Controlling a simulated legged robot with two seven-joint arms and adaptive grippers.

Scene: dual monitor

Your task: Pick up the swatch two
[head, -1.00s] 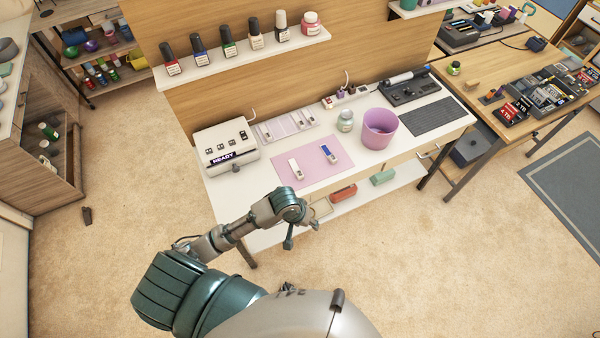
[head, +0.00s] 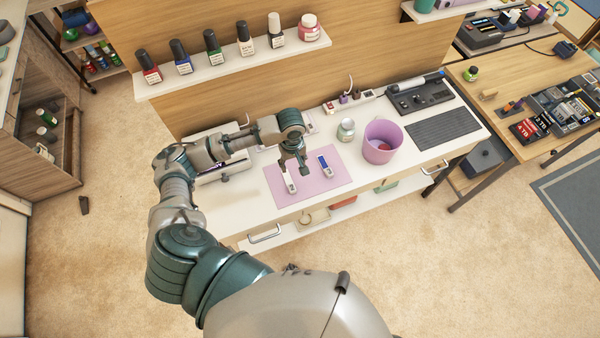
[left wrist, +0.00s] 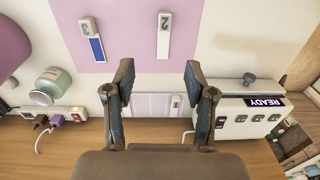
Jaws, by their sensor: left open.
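Two swatches lie on the pink mat (head: 335,185) on the white desk. The one that reads as 2 is pale (head: 290,186) and also shows at the top middle of the left wrist view (left wrist: 164,35). The other, apparently marked 3, has a blue face (head: 325,165); it shows to its left in the wrist view (left wrist: 93,40). My left gripper (head: 294,168) is above the mat, close over the pale swatch, partly covering it in the head view. Its fingers (left wrist: 158,75) are spread, with nothing between them. My right gripper is out of view.
A box marked READY (left wrist: 240,116) and a white swatch tray (left wrist: 150,105) stand behind the mat. A jar (head: 346,130) and a purple bin (head: 381,142) stand to the right. A shelf of bottles (head: 240,60) hangs above.

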